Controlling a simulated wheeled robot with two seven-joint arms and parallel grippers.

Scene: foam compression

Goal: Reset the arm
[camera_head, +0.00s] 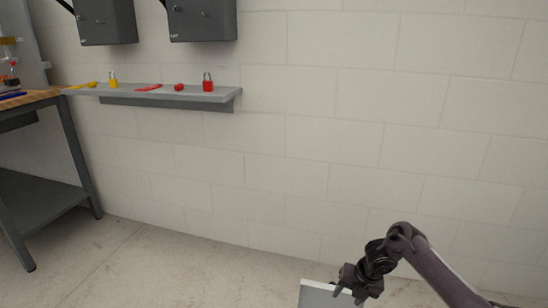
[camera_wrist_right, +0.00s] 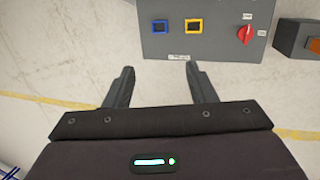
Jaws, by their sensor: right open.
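My right arm comes in at the lower right of the head view, bent at a dark joint. Its gripper (camera_head: 349,293) is at the bottom edge, beside or over a pale grey panel (camera_head: 318,294) that is cut off by the frame. In the right wrist view my right gripper (camera_wrist_right: 160,69) has its two fingers spread, with nothing between them but pale floor. A grey control box (camera_wrist_right: 220,47) lies just past the fingertips; I cannot tell whether the right finger touches it. My left gripper is not in view.
The box has a blue-framed button, a yellow-framed button and a red rotary switch (camera_wrist_right: 245,34). A smaller box (camera_wrist_right: 296,38) is to its right. A wall shelf (camera_head: 152,93) holds padlocks and tags. A workbench (camera_head: 62,120) stands at left. The floor (camera_head: 150,265) between is clear.

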